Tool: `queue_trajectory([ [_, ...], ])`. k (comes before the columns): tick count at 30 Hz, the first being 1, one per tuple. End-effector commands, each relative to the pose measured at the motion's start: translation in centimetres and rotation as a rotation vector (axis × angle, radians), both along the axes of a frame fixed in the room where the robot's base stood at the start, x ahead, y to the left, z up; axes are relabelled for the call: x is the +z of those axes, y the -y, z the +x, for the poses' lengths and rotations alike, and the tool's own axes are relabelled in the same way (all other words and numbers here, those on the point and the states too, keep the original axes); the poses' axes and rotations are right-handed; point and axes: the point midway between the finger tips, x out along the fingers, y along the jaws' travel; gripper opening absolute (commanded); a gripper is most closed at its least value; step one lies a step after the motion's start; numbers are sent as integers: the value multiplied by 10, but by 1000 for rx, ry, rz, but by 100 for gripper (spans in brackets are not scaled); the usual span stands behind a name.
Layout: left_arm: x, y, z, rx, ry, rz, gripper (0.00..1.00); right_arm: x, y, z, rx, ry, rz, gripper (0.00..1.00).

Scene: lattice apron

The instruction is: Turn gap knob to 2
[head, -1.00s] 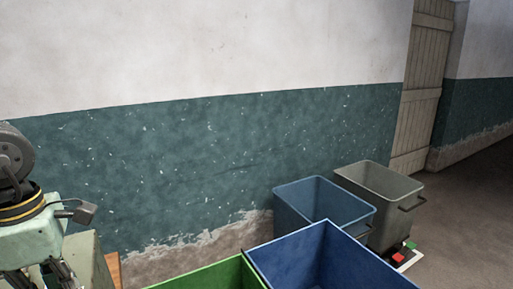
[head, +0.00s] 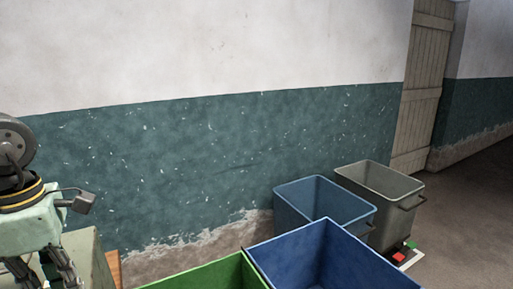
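No gap knob can be made out in the head view. My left gripper (head: 42,272) is at the lower left edge, pointing down, with a pale green body and dark finger links. Its fingertips are cut off by the bottom of the picture, so its opening cannot be seen. It is in front of a grey-green box-like body (head: 93,262), of which only a part shows; no knob or dial shows on that part. My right gripper is out of view.
A green bin (head: 215,276) and a dark blue bin (head: 335,262) stand at the bottom middle. A lighter blue bin (head: 322,200) and a grey bin (head: 385,185) stand behind, by the wall (head: 200,165). A wooden door (head: 418,100) and open floor (head: 465,210) lie right.

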Motion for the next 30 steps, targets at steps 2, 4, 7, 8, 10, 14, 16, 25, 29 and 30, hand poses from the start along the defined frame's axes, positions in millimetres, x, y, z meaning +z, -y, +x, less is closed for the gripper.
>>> queue_trajectory([
  [2, -8, -5, 2, 2, -8, 7, 0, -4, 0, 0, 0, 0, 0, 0],
  [4, -8, -6, 4, 3, -7, 7, 0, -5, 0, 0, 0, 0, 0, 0],
  [7, -7, -8, 6, 2, -7, 6, 0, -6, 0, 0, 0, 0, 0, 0],
  [8, -7, -9, 6, 2, -7, 6, 0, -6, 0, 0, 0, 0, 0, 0],
  [10, -7, -9, 7, 2, -6, 6, 0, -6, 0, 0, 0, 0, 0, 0],
  [14, -7, -10, 8, 1, -5, 5, 0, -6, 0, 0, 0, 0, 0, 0],
  [16, -7, -10, 8, 1, -5, 5, 0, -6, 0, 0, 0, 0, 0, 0],
  [25, -7, -10, 9, 1, -5, 4, 0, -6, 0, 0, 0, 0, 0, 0],
  [29, -8, -7, 11, 1, -4, 5, 0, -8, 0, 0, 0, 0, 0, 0],
  [30, -8, -6, 12, 2, -4, 5, 0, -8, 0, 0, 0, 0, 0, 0],
])
